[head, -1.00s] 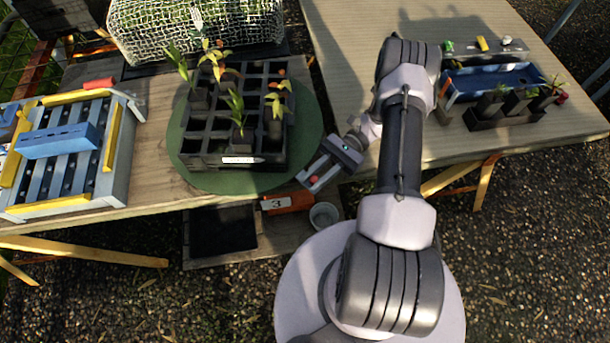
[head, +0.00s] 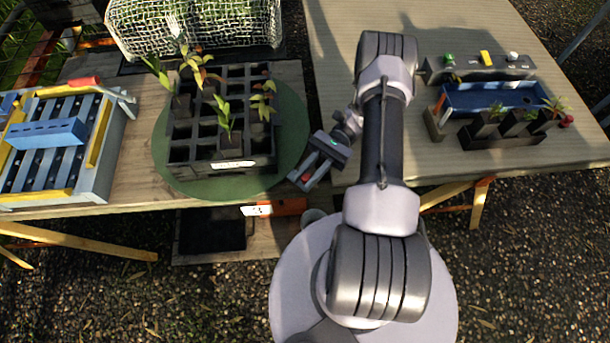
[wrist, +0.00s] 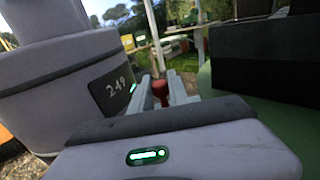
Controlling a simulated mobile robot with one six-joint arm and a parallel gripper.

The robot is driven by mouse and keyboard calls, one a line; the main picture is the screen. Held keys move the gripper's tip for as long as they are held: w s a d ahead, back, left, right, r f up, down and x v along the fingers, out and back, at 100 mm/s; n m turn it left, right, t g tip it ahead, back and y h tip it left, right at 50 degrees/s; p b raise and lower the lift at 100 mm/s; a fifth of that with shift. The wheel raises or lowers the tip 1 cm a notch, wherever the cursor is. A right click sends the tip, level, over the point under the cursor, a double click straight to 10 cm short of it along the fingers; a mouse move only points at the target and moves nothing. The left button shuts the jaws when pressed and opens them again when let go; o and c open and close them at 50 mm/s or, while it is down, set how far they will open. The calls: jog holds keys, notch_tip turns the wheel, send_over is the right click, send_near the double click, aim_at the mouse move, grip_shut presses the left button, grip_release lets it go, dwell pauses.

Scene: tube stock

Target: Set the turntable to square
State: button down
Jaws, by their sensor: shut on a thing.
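The turntable is a green disc (head: 292,125) on the left table, and it also shows at the right of the wrist view (wrist: 205,80). A dark, many-celled tray (head: 190,157) with several seedlings sits on it, its front side roughly in line with the table's front edge. My gripper (head: 304,179) is at the disc's front right rim, low by the table edge. In the wrist view my gripper (wrist: 168,88) has its fingers closed around a small red knob (wrist: 160,89). Where the knob joins the disc is hidden.
A slatted rack (head: 115,150) with a blue bar stands left on the table. A netted frame (head: 200,25) is behind. The right table holds a blue trough (head: 490,98) and a dark pot row (head: 500,140). An orange tag (head: 290,207) is below the table edge.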

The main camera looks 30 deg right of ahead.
jog(key=shift+d, duration=0.1)
jog(key=c, duration=1.3)
grip_release()
jog(key=shift+d, duration=0.1)
jog(key=v, duration=0.7)
jog(key=shift+w+d+r+p, duration=0.1)
jog(key=shift+d+p, duration=0.15)
jog(key=shift+p, duration=0.15)
